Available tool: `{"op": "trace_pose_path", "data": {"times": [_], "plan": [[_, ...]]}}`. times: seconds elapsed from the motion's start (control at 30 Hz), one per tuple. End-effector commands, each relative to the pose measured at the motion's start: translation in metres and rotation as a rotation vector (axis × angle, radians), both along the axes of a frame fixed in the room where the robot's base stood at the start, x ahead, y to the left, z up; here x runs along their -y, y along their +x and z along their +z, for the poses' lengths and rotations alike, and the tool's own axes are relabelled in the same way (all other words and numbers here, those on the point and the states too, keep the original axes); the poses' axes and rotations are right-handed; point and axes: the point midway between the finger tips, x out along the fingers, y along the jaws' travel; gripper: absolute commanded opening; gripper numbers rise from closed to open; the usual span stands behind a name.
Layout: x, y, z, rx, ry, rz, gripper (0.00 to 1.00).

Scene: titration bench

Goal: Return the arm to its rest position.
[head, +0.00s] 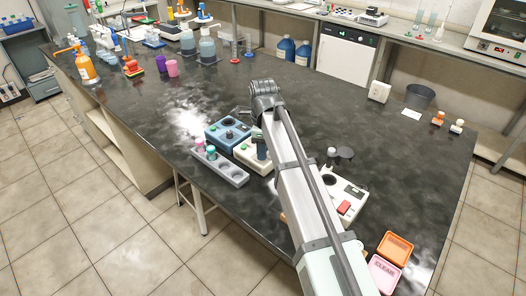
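My arm (303,190) reaches from the bottom right up over the bench, and its grey jointed far part (266,97) is above the dark bench top. My gripper cannot be made out clearly. A small dark shape beside the arm, over a cream device, may be part of it. Whether its fingers are open or shut, or hold anything, does not show.
Near the arm are a blue device (228,133), a grey rack (218,168) with coloured-capped vials, a white device (347,190), and orange (395,247) and pink (384,274) trays. The bench's right part is mostly clear.

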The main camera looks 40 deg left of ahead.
Motion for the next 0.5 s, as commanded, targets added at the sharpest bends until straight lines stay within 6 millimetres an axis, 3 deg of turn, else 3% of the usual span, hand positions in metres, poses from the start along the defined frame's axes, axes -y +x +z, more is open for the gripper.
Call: {"op": "trace_pose_path", "data": {"times": [0.5], "plan": [[-0.0001,0.0000,0.0000,0.000,0.000,0.001,0.81]]}}
